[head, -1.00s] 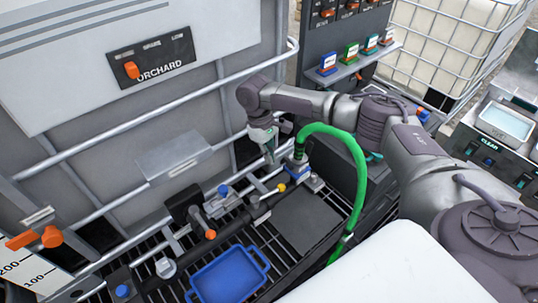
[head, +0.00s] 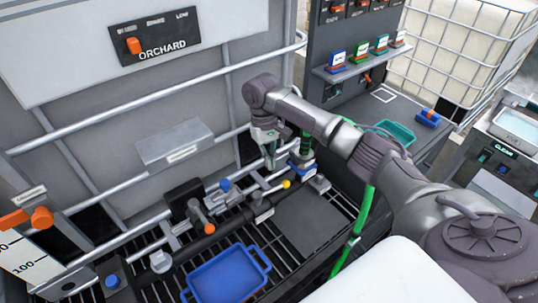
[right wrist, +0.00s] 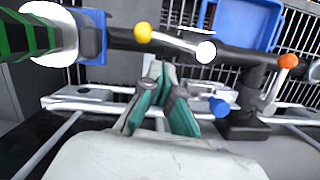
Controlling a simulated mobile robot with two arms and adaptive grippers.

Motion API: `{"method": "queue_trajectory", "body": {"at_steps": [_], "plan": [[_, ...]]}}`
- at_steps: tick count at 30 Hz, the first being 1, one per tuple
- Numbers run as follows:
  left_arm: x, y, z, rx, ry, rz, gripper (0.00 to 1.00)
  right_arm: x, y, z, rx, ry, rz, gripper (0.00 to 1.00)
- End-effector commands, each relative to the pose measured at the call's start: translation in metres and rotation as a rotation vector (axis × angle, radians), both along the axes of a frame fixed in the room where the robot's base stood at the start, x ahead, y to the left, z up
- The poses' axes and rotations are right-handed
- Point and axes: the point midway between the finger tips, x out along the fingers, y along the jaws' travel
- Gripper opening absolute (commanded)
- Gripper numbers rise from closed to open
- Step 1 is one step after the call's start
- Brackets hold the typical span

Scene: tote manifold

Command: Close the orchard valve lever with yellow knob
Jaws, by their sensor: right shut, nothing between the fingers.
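The yellow knob (head: 286,184) is on the end of a short metal lever on the dark manifold pipe, beside the blue hose coupling. In the right wrist view the yellow knob (right wrist: 142,33) is at the top, and its lever runs right to a white round pivot (right wrist: 205,50), lying roughly along the pipe. My right gripper (head: 270,164) points down just left of and above the knob. Its green-padded fingers (right wrist: 158,78) are shut and empty, apart from the lever in the wrist view. The ORCHARD panel (head: 155,43) with an orange switch is on the tank. My left gripper is not in view.
An orange-knobbed lever (head: 209,228) and a blue knob (head: 224,185) are nearby on the manifold. A blue tote (head: 228,275) is on the grate in front.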

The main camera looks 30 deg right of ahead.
Motion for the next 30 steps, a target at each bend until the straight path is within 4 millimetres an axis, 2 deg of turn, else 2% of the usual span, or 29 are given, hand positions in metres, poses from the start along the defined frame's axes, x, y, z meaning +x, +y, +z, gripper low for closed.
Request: {"method": "queue_trajectory", "body": {"at_steps": [1, 6, 12, 24, 30], "plan": [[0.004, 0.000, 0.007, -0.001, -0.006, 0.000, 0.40, -0.004, -0.001, -0.007, -0.002, 0.005, 0.000, 0.00], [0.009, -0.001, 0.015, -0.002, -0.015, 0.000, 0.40, -0.010, 0.000, -0.035, -0.002, 0.003, -0.001, 0.00], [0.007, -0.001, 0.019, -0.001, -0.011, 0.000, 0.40, -0.013, 0.000, -0.053, -0.002, -0.001, 0.000, 0.00], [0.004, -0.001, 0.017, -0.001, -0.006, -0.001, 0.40, -0.013, 0.001, -0.057, -0.001, -0.001, 0.001, 0.00], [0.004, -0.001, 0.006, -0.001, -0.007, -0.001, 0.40, -0.001, 0.001, -0.060, -0.001, -0.004, -0.001, 0.00]]}}
